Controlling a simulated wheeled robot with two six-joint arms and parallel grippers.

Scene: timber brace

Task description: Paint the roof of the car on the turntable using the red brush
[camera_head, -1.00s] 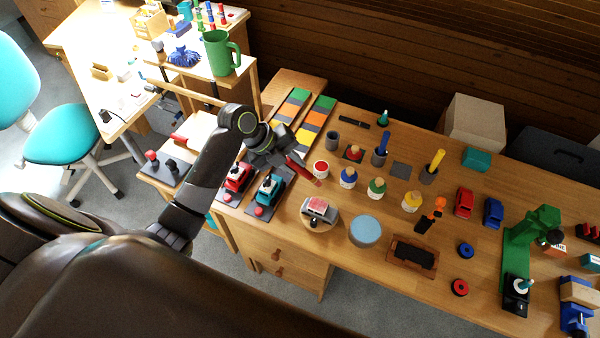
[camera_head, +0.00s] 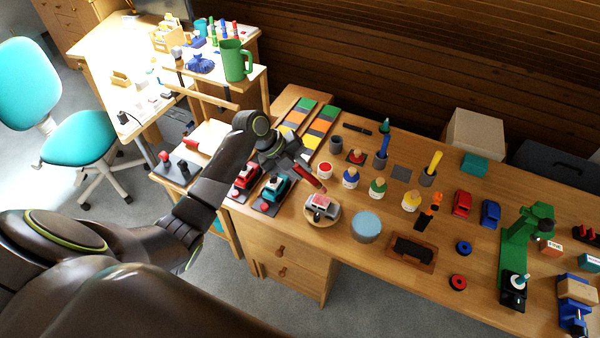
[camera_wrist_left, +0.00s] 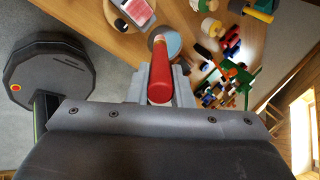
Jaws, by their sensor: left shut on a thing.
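My left gripper (camera_head: 297,162) is shut on the red brush (camera_head: 309,176), above the bench near the turntable. In the left wrist view the brush's red handle (camera_wrist_left: 160,75) points away from the jaws, with its tip near the blue disc. The turntable (camera_head: 327,221) is a round wooden plate carrying a small car (camera_head: 322,204). The car is grey or white with a red-pink patch on its roof. It also shows at the top of the left wrist view (camera_wrist_left: 137,10). The brush tip is up and behind the car, apart from it as far as I can tell. My right gripper is not in view.
An open red paint pot (camera_head: 325,171) stands close behind the brush. Blue (camera_head: 350,178), green (camera_head: 377,189) and yellow (camera_head: 411,201) bottles stand to its right.

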